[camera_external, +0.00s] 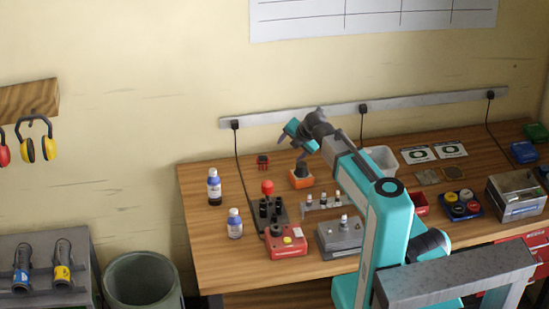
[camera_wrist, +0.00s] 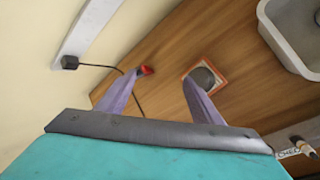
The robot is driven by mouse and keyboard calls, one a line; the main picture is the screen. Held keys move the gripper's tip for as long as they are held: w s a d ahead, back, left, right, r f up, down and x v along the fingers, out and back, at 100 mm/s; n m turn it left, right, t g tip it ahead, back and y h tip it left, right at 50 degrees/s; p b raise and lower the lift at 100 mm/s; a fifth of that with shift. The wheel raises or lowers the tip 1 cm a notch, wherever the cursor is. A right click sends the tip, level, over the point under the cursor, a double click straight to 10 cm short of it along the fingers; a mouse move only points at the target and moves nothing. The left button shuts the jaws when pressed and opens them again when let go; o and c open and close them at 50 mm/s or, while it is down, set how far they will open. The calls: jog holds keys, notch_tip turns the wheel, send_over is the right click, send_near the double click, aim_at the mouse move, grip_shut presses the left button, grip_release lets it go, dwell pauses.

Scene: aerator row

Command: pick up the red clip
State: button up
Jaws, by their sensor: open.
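The red clip (camera_external: 263,161) is a small dark-red piece on the wooden table near its back edge, close to the wall. In the wrist view the red clip (camera_wrist: 146,70) shows just right of the left fingertip. My gripper (camera_external: 292,148) is open, its purple fingers spread, above the table to the right of the clip. In the wrist view my gripper (camera_wrist: 160,78) has nothing between its fingers. I cannot tell the exact height of the fingertips above the clip.
An orange block with a dark knob (camera_external: 301,178) stands right of the clip; it shows near the right finger in the wrist view (camera_wrist: 205,76). A black cable (camera_external: 240,170) hangs left of the clip. A white bin (camera_external: 381,160) stands farther right. Bottles (camera_external: 214,188) stand at left.

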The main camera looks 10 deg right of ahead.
aim_at(263, 157)
jog(key=a+f+n+h, duration=0.1)
jog(key=a, duration=0.1)
jog(key=w+a+f+n+h+b, duration=0.1)
jog(key=a+f+n+h, duration=0.1)
jog(key=w+a+f+n+t+h, duration=0.1)
jog(key=a+f+n, duration=0.1)
jog(key=a, duration=0.1)
jog(key=shift+w+f, duration=0.15)
jog(key=shift+f, duration=0.05)
jog(key=a+n, duration=0.1)
jog(key=a, duration=0.1)
jog(key=a+f+n+t+h, duration=0.1)
jog(key=a, duration=0.1)
jog(key=a+n+t+h+b, duration=0.1)
jog(key=a, duration=0.1)
jog(key=shift+w+f, duration=0.2)
jog(key=shift+s+a+h, duration=0.1)
jog(key=shift+a+h, duration=0.05)
jog(key=shift+h, duration=0.15)
jog(key=shift+s+d+r+m+t+b, duration=0.25)
jog(key=shift+s+d+m+t+b, duration=0.15)
jog(key=shift+m+t+b, duration=0.15)
jog(key=shift+s+d+r+m+t, duration=0.25)
jog(key=shift+s+r+m+t, duration=0.15)
jog(key=shift+m, duration=0.75)
jog(key=shift+p+x, duration=0.95)
jog(key=shift+x, duration=3.3)
jog(key=shift+w+d, duration=0.1)
jog(key=shift+d, duration=0.1)
